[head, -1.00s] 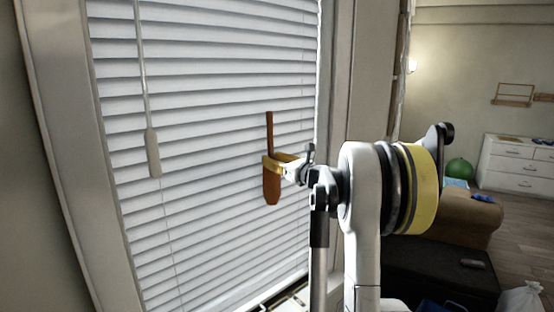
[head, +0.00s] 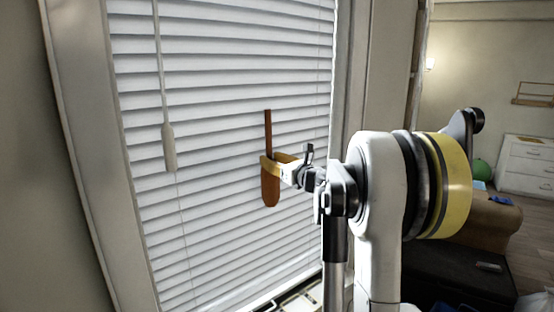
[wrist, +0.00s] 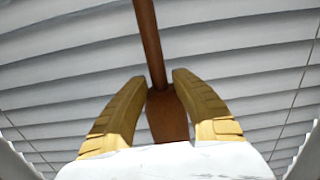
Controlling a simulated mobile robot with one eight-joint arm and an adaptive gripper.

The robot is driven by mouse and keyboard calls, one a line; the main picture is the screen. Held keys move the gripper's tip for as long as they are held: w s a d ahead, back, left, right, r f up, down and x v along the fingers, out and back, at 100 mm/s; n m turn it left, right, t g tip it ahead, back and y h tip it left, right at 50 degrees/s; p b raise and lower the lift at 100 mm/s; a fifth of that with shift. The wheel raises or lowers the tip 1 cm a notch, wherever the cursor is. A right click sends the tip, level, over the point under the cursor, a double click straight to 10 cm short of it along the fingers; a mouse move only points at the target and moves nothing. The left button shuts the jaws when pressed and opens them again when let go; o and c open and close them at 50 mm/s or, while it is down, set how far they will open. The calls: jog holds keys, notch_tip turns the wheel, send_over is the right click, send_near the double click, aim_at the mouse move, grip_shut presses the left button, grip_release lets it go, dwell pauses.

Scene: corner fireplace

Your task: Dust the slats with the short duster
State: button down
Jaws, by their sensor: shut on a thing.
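The white window slats (head: 225,110) fill the left half of the head view and the whole background of the wrist view (wrist: 60,60). My gripper (head: 270,163) is in front of them, near the right part of the blind. It is shut on the short duster (head: 268,130), which is brown with a thin stick up and a wider rounded end down. In the wrist view the two yellow fingers of my gripper (wrist: 158,85) close on the duster (wrist: 150,40) where the stick meets the wide part. Whether the duster touches the slats I cannot tell.
A cord with a pale pull (head: 168,148) hangs in front of the slats at left. The window frame (head: 375,80) stands right of the blind. Farther right are a brown armchair (head: 492,222), a dark low box (head: 450,275) and a white dresser (head: 527,168).

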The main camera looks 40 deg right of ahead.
aim_at(246, 160)
jog(key=shift+w+a, duration=0.15)
jog(key=shift+a, duration=1.75)
jog(key=shift+w+a, duration=0.1)
jog(key=shift+a, duration=1.75)
jog(key=shift+s, duration=0.1)
jog(key=shift+s+a, duration=0.1)
jog(key=shift+s, duration=2.8)
jog(key=shift+s, duration=0.1)
jog(key=s, duration=0.2)
jog(key=shift+s+a, duration=0.1)
jog(key=shift+s, duration=0.3)
